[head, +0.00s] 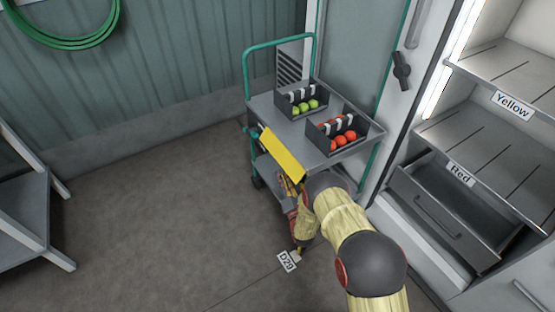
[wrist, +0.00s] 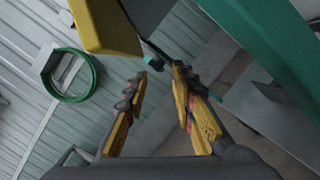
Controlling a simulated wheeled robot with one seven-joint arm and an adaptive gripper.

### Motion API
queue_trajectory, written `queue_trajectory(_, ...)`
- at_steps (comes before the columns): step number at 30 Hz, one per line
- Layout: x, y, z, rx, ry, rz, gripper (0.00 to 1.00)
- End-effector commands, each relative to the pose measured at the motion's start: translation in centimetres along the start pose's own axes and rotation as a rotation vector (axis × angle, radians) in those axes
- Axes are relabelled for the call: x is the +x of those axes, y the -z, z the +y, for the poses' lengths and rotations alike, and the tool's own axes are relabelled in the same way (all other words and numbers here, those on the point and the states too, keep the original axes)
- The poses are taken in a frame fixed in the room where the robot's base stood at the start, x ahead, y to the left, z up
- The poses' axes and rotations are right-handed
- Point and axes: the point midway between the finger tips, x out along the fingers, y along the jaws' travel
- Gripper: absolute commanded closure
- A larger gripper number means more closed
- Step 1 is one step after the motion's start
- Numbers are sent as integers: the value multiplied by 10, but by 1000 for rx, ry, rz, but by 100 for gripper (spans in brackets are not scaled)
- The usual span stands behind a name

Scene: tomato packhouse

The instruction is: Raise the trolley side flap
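The trolley (head: 290,128) has a grey top and a green frame. Its yellow side flap (head: 281,155) lies along the near left edge of the top, sloping down; its exact angle is hard to tell. My gripper (head: 286,181) is low beside the trolley, just below the flap's near end, with its fingers pointing up. In the wrist view the flap (wrist: 105,25) is at the upper left, beyond the fingertips. My gripper (wrist: 160,72) is open there with nothing between its fingers, and I see no contact with the flap.
Two dark crates stand on the trolley top, one with green tomatoes (head: 304,106), one with red tomatoes (head: 343,139). An open drawer (head: 440,218) and shelving are at the right. A D20 label (head: 287,261) shows near the floor.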

Motion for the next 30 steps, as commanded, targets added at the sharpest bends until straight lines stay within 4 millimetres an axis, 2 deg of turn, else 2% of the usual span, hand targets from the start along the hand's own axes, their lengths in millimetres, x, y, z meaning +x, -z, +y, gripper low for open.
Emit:
queue_trajectory(3, -5, -10, 17, -129, -89, -76, 74)
queue_trajectory(9, -5, -18, 28, -207, -138, -127, 74)
queue_trajectory(24, 59, -25, 37, -206, -137, -127, 74)
queue_trajectory(30, 68, -26, 39, -206, -135, -126, 74)
